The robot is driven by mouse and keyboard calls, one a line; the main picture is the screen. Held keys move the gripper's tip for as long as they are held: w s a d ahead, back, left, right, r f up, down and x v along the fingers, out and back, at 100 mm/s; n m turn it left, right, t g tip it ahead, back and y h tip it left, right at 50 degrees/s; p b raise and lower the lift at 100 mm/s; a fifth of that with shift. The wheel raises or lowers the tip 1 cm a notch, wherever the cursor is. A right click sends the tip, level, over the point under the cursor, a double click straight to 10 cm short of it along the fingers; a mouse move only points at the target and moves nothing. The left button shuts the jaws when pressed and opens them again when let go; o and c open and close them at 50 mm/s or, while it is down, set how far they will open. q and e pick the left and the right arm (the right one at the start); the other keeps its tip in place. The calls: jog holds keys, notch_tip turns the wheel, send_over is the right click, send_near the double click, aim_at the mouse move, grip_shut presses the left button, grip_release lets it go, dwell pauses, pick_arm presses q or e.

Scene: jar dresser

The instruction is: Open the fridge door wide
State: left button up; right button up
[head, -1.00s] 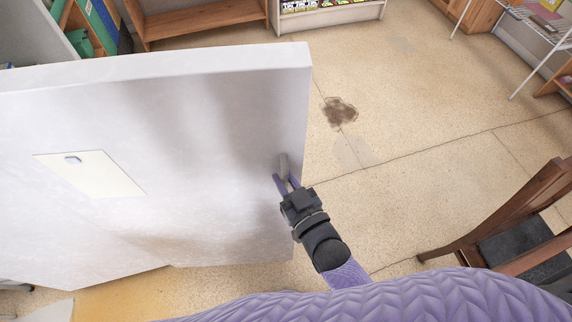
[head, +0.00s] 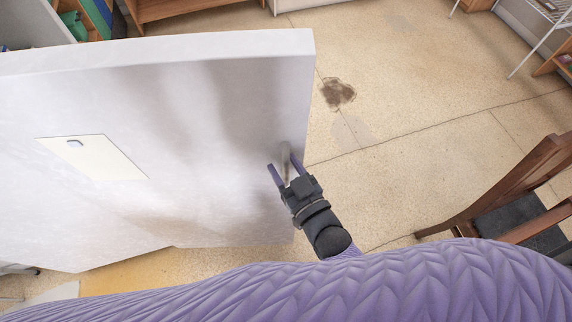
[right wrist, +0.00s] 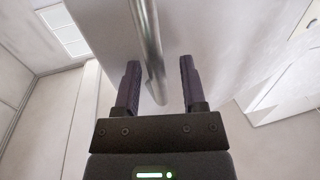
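The fridge door (head: 215,130) is a big white panel filling the left of the head view, with its free edge toward the middle. Its handle (head: 286,160) is a short grey metal bar near that edge; it shows as a round bar in the right wrist view (right wrist: 147,40). My right gripper (head: 281,162) is open, with its purple fingers spread on either side of the handle. In the right wrist view my right gripper (right wrist: 160,65) has the bar between its fingers, with gaps on both sides. I cannot tell how far the door stands open. My left gripper is out of view.
A pale note (head: 92,158) is on the door. A brown wooden chair (head: 515,190) with a dark seat stands at the right. Open floor (head: 420,110) with a dark stain (head: 338,93) lies beyond the door's edge. Shelves line the far side.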

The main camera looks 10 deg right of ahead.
jog(key=v, duration=1)
jog(key=s+d+f+g+h+b, duration=0.2)
jog(key=s+f+g+b, duration=0.15)
jog(key=f, duration=0.85)
jog(key=s+d+f+g+h+b, duration=0.15)
jog(key=f+g+b, duration=0.25)
jog(key=f, duration=0.8)
jog(key=s+d+f+g+h+b, duration=0.1)
jog(key=s+d+f+g, duration=0.1)
jog(key=s+f, duration=0.3)
jog(key=s+d+f+g+h+b, duration=0.1)
jog(key=s+d+f+g+b, duration=0.1)
jog(key=s+f+g, duration=0.2)
jog(key=s+d+f+m+g+h+b, duration=0.1)
jog(key=s+d+f+g+b, duration=0.1)
jog(key=s+f, duration=0.4)
jog(key=shift+d+g, duration=0.2)
jog(key=shift+g, duration=0.25)
